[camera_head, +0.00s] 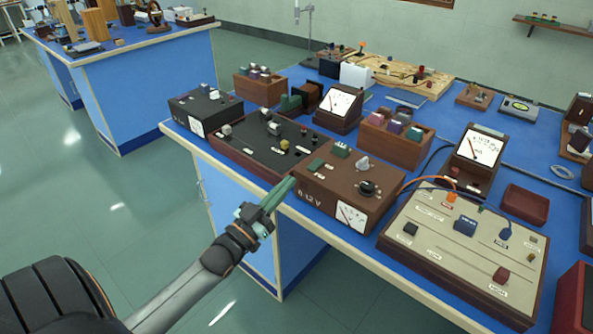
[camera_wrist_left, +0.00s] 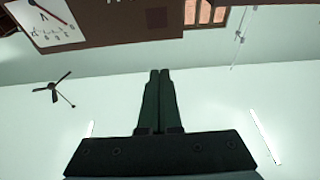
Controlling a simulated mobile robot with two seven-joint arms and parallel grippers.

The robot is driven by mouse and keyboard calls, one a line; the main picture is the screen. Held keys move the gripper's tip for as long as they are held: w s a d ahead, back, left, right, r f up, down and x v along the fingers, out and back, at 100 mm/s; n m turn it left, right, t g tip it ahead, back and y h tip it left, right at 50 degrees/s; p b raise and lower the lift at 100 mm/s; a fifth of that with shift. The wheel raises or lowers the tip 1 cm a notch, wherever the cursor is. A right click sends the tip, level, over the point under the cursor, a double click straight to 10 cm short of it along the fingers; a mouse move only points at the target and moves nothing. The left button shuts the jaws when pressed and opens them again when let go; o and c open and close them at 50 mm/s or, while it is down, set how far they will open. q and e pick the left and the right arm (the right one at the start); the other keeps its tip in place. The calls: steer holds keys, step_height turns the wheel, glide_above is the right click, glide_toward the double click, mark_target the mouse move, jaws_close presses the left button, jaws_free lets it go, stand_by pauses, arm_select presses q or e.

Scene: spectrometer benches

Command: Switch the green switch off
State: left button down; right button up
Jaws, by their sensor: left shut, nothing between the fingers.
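A brown wooden box marked 6-12 V (camera_head: 313,197) stands at the front edge of the blue bench. On its top are a green switch-like piece (camera_head: 317,165) near the left edge and a second green piece (camera_head: 341,150) behind it. I cannot tell which way either is set. My left gripper (camera_head: 291,183) is shut and empty, its tips close to the box's left front corner; contact cannot be told. The left wrist view shows the shut fingers (camera_wrist_left: 160,72) below a brown box (camera_wrist_left: 130,32) with a white meter. My right gripper is not in view.
A dark panel with knobs (camera_head: 255,140) lies left of the brown box. A cream panel with switches (camera_head: 465,250) lies to its right, with an orange wire. Meters and wooden boxes crowd the bench behind. The floor (camera_head: 120,210) to the left is clear.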

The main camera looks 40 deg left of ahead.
arm_select(q)
steer(key=shift+v, duration=0.95)
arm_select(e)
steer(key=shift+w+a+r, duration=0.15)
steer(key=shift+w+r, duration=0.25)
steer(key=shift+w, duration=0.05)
arm_select(q)
steer(key=shift+d+f, duration=0.1)
steer(key=shift+f, duration=0.05)
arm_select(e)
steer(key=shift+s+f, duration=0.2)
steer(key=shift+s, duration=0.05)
arm_select(q)
steer(key=s+d+f+m+g+p, duration=0.1)
steer(key=s+d+f+g+p, duration=0.7)
steer(key=s+d+f+g, duration=0.4)
steer(key=s+d+f, duration=0.4)
steer(key=s+d, duration=0.1)
steer(key=d, duration=0.1)
steer(key=shift+f+h+p, duration=0.15)
steer(key=shift+h+p, duration=0.15)
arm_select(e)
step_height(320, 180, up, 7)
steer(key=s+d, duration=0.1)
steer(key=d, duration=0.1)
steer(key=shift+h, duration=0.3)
